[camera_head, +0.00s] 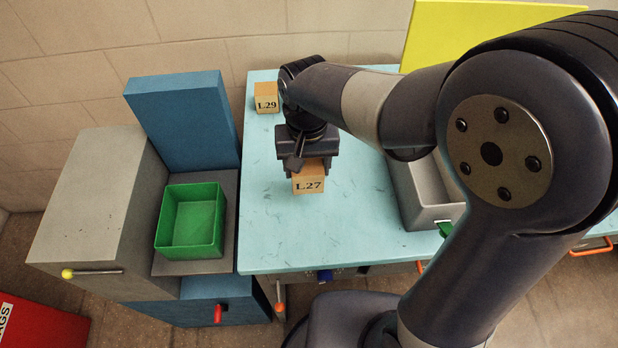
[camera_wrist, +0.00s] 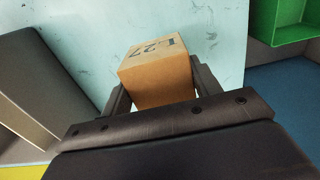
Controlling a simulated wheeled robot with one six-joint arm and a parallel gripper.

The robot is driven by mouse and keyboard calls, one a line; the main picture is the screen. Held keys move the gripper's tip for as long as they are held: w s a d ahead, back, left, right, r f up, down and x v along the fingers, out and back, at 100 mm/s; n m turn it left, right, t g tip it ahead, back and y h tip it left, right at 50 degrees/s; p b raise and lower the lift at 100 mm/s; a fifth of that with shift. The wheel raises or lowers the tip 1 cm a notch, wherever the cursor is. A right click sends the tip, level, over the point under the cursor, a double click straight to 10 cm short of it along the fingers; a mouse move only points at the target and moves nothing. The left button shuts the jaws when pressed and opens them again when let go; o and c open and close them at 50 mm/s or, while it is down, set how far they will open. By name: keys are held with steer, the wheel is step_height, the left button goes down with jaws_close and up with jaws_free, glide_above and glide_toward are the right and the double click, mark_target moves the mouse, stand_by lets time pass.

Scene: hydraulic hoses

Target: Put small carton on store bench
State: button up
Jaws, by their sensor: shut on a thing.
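A small brown carton marked L27 (camera_head: 308,183) is between the fingers of my gripper (camera_head: 307,165), over the light blue bench top (camera_head: 290,235). In the wrist view the carton (camera_wrist: 158,78) sits between both fingers, which are shut on it. I cannot tell whether its base touches the bench. A second small carton marked L29 (camera_head: 266,98) stands at the back left of the same bench, beside my arm. I cannot tell from any label which surface is the store bench.
A grey bin (camera_head: 438,212) stands on the bench to the right, partly behind my arm. A green open box (camera_head: 190,220) is on a grey surface left of the bench, near a grey cabinet (camera_head: 90,200) and a blue block (camera_head: 183,120). A yellow panel (camera_head: 470,30) stands behind.

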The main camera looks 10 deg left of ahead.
mark_target(307, 164)
steer(key=shift+f, duration=3.4)
steer(key=shift+f, duration=0.25)
steer(key=o, duration=1.1)
steer(key=shift+r, duration=0.1)
step_height(307, 164, up, 12)
steer(key=shift+r, duration=0.2)
steer(key=shift+o, duration=0.4)
